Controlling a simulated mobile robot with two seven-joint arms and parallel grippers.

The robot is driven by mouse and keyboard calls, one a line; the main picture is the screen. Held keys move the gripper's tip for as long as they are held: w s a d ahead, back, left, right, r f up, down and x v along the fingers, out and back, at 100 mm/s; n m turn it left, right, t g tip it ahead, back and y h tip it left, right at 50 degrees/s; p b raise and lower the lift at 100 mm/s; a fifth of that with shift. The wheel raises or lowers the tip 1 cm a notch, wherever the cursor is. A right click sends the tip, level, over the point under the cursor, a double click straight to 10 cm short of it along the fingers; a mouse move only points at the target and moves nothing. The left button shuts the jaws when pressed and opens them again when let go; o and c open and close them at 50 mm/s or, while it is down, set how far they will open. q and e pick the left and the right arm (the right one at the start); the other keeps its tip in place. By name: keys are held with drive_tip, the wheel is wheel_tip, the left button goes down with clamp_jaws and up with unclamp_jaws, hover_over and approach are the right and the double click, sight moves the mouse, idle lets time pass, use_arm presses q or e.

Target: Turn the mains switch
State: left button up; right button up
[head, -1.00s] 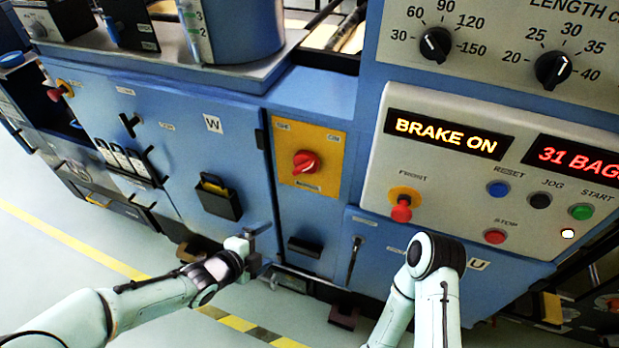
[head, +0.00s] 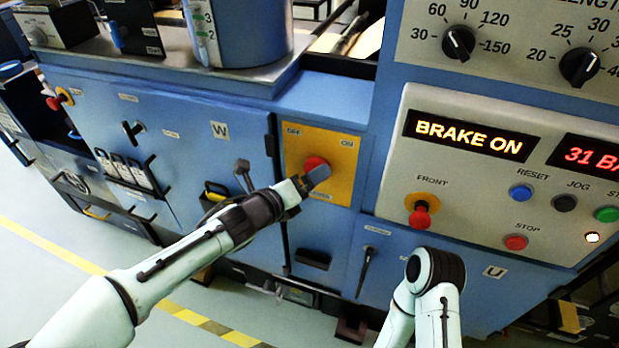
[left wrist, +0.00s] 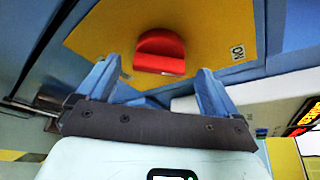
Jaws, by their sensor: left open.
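The mains switch is a red rotary knob (head: 314,163) on a yellow plate (head: 338,147) marked OFF and ON, on the blue cabinet front. In the head view my left gripper (head: 316,177) is in front of the knob and covers its lower part. The left wrist view shows the red knob (left wrist: 160,52) beyond and between the two fingers of the open left gripper (left wrist: 157,85); the fingers do not appear to grip it. The ON label (left wrist: 238,51) is right of the knob there. My right arm is low in the head view, its gripper not visible.
Right of the switch is a control panel with a red FRONT stop button (head: 420,214), a red STOP button (head: 516,242) and a BRAKE ON display (head: 469,135). A black-handled lever (head: 366,262) is below. A black holder (head: 216,192) is on the cabinet door to the left.

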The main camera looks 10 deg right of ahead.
use_arm(q)
drive_tip(key=shift+x, duration=1.05)
drive_tip(key=c, duration=1.1)
drive_tip(key=shift+o, duration=0.3)
